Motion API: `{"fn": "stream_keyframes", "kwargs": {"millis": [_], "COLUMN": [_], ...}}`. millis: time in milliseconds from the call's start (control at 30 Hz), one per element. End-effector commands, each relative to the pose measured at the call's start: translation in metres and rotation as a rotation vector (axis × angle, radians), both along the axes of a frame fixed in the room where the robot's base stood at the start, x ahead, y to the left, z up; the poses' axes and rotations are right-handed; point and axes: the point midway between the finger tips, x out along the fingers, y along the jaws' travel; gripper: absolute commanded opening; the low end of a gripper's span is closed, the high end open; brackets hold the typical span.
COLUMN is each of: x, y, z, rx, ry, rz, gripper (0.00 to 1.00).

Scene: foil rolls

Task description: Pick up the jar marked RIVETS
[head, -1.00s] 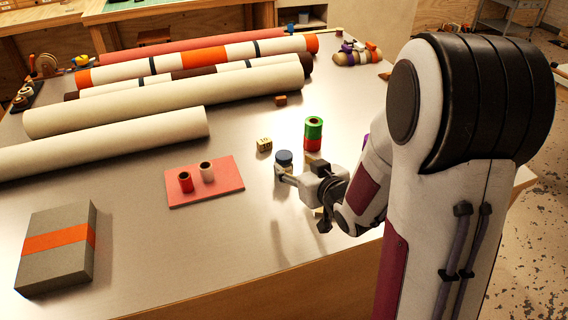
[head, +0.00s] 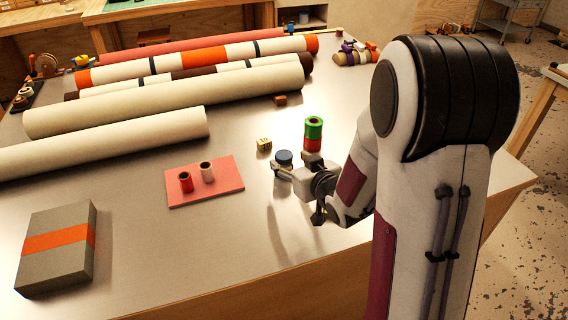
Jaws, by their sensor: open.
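A small jar with a dark blue lid (head: 284,157) stands on the metal table, right of the pink mat. No lettering on it can be read from here, so I cannot tell whether it is marked RIVETS. My gripper (head: 288,172) is at the jar's near side, with a finger overlapping the jar's lower part in the picture. The gripper is open. Whether the fingers are around the jar or only beside it cannot be told, since the gripper hides much of the jar's body.
A green and red roll stack (head: 313,134) stands just behind and right of the jar. A yellow marked block (head: 264,144) lies behind left. The pink mat (head: 230,188) holds two small spools. Long rolls (head: 170,105) fill the back. A grey box (head: 58,247) lies front left.

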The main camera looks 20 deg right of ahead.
Motion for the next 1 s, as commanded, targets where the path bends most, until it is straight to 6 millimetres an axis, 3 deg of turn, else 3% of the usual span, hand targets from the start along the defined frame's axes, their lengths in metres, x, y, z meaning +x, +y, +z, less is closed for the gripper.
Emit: {"fn": "stream_keyframes", "kwargs": {"millis": [500,1000], "x": [0.043,0.046], "y": [0.003,0.003], "z": [-0.013,-0.014], "rx": [0.0,0.0], "ry": [0.0,0.0], "rz": [0.001,0.0], "gripper": [0.52,0.52]}}
